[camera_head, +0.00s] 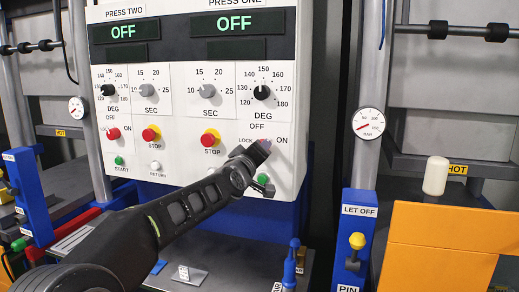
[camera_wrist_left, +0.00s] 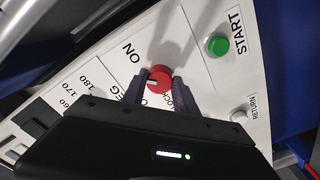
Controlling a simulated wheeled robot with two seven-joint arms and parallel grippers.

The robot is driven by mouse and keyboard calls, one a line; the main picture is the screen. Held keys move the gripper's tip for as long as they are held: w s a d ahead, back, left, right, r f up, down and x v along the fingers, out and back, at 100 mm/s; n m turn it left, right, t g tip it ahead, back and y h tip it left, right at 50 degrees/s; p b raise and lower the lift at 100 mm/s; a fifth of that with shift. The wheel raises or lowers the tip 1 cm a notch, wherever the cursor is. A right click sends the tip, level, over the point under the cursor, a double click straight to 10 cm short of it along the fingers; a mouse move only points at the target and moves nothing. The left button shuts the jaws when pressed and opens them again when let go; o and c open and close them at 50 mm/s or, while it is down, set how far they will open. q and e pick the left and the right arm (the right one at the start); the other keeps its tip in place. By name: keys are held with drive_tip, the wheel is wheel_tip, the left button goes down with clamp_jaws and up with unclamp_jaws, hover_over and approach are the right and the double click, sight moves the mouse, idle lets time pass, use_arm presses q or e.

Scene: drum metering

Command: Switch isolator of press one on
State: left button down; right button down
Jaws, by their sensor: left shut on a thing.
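The press one isolator is a red knob (camera_wrist_left: 159,77) on the white panel (camera_head: 222,160), with OFF, ON and LOCK marked around it. My left gripper (camera_head: 262,146) is at this knob, in the lower right of the panel, and largely hides it in the head view. In the left wrist view my left gripper (camera_wrist_left: 160,86) has its dark fingers shut on both sides of the knob. A short white mark on the knob points left in that view; its exact setting is unclear. The press one display (camera_head: 235,23) reads OFF. My right gripper is not in view.
A green START button (camera_wrist_left: 217,45) and a white RETURN button (camera_wrist_left: 239,115) sit close to the knob. The red STOP button (camera_head: 211,139) and the DEG dial (camera_head: 262,92) are nearby. Press two's red isolator (camera_head: 113,133) is at the panel's left.

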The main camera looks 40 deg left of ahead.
use_arm(q)
drive_tip(key=m+p, duration=0.1)
drive_tip(key=m, duration=0.4)
drive_tip(key=shift+f+m+p, duration=0.2)
drive_tip(key=shift+m+p, duration=0.15)
drive_tip(key=shift+m, duration=0.05)
drive_tip(key=c, duration=1)
unclamp_jaws()
drive_tip(key=shift+a, duration=0.1)
drive_tip(key=shift+o, duration=0.2)
drive_tip(key=shift+r, duration=0.1)
drive_tip(key=v, duration=0.7)
drive_tip(key=shift+s, duration=0.4)
